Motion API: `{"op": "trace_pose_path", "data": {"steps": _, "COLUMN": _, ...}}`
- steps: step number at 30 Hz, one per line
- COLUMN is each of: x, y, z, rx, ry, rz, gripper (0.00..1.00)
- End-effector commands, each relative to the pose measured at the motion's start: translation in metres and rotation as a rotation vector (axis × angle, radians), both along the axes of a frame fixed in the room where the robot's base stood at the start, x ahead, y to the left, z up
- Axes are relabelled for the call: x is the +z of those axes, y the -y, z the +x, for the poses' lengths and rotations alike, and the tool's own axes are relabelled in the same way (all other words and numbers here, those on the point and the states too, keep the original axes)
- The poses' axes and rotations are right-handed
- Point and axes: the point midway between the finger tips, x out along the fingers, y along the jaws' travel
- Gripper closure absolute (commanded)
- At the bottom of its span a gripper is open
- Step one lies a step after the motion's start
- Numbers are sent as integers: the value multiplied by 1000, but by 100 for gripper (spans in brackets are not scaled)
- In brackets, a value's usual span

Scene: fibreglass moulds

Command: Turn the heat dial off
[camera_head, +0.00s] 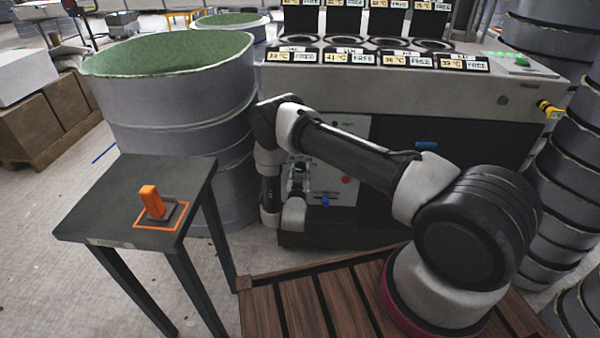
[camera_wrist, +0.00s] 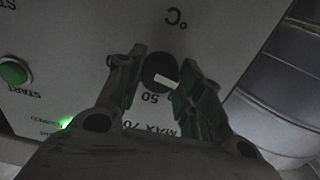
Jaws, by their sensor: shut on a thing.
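The heat dial (camera_wrist: 155,68) is a round black knob with a white mark, on a pale panel (camera_wrist: 85,35) in the wrist view. Printed marks including "°C", "50" and "MAX 70" surround it and read upside down there. My gripper (camera_wrist: 162,88) has its two greenish fingers on either side of the dial and is shut on it. The white mark points toward the lower right in that view. In the head view my gripper (camera_head: 298,180) is at the front of the machine (camera_head: 400,90); the dial cannot be made out there.
A green START button (camera_wrist: 14,72) and a lit green lamp (camera_wrist: 68,124) are left of the dial. A small table (camera_head: 110,200) holds an orange-handled object (camera_head: 152,203). Large green-lined moulds (camera_head: 180,100) stand left; stacked ones (camera_head: 570,150) stand right. A slatted wooden platform (camera_head: 310,305) lies in front.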

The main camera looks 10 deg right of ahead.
Motion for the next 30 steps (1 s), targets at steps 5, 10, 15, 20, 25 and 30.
{"op": "trace_pose_path", "data": {"steps": 5, "x": -1, "y": 0, "z": -1, "rx": 1, "ry": -5, "rz": -3, "gripper": 88}}
{"op": "trace_pose_path", "data": {"steps": 10, "x": -2, "y": 0, "z": -1, "rx": 1, "ry": -5, "rz": -2, "gripper": 58}}
{"op": "trace_pose_path", "data": {"steps": 15, "x": -1, "y": 0, "z": -1, "rx": 0, "ry": -3, "rz": -1, "gripper": 41}}
{"op": "trace_pose_path", "data": {"steps": 20, "x": 0, "y": 0, "z": 0, "rx": 0, "ry": -1, "rz": -1, "gripper": 41}}
{"op": "trace_pose_path", "data": {"steps": 25, "x": -1, "y": -3, "z": -7, "rx": 2, "ry": -3, "rz": -1, "gripper": 41}}
{"op": "trace_pose_path", "data": {"steps": 30, "x": -1, "y": -13, "z": -35, "rx": 4, "ry": -4, "rz": -3, "gripper": 41}}
